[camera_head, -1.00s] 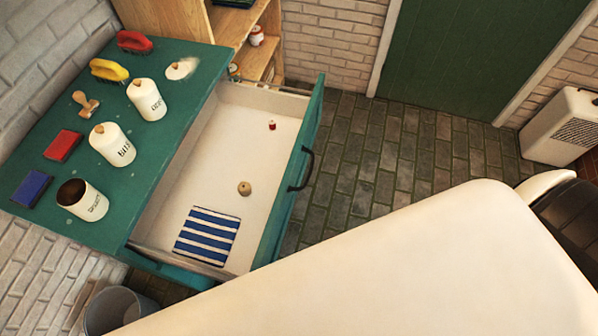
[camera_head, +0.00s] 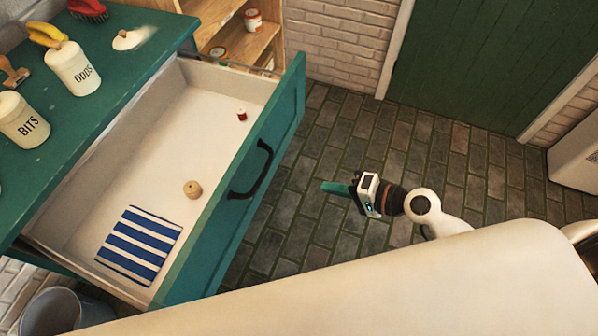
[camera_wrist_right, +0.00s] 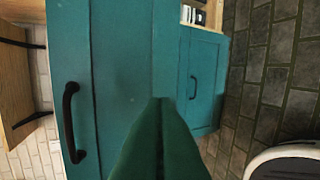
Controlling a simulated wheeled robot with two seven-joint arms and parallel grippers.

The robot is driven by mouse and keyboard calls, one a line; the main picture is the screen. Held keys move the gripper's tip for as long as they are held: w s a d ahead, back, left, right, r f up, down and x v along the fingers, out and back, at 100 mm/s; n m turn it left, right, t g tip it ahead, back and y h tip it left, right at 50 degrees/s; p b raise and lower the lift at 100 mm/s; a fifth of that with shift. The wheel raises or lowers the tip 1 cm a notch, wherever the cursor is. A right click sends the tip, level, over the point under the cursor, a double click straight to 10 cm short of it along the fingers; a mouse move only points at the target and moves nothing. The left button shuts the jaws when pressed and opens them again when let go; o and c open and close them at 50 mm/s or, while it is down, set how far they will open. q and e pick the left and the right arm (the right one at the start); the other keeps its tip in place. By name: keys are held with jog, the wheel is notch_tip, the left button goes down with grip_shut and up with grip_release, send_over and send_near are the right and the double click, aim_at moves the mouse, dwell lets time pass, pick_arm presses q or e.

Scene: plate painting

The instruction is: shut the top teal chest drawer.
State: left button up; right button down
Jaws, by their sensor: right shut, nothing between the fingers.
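The top teal chest drawer (camera_head: 222,215) is pulled far open in the head view. Its dark curved handle (camera_head: 252,170) is on the front panel. Inside lie a blue-and-white striped cloth (camera_head: 140,245), a round wooden piece (camera_head: 192,189) and a small red spool (camera_head: 242,114). My right gripper (camera_head: 326,187) is shut and empty, to the right of the drawer front and apart from it. In the right wrist view the shut teal fingers (camera_wrist_right: 160,105) point at teal chest panels with dark handles (camera_wrist_right: 72,122). My left gripper is out of view.
The teal chest top (camera_head: 100,120) holds canisters, a lid (camera_head: 133,38) and brushes. A wooden shelf (camera_head: 240,40) stands behind it. A grey bucket (camera_head: 50,310) is at the lower left. Brick floor (camera_head: 330,140) lies open between the drawer and the green door (camera_head: 490,60).

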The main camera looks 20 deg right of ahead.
notch_tip(320, 180, up, 3)
jog(key=a+y, duration=0.1)
send_near(261, 170)
jog(key=x, duration=0.5)
jog(key=shift+w+a+f+y+p, duration=0.3)
jog(key=shift+w+a+f+p, duration=0.1)
jog(key=shift+a, duration=0.15)
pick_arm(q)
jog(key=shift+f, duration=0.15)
pick_arm(e)
jog(key=shift+a, duration=0.1)
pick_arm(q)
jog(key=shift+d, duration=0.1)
pick_arm(e)
jog(key=shift+w, duration=0.15)
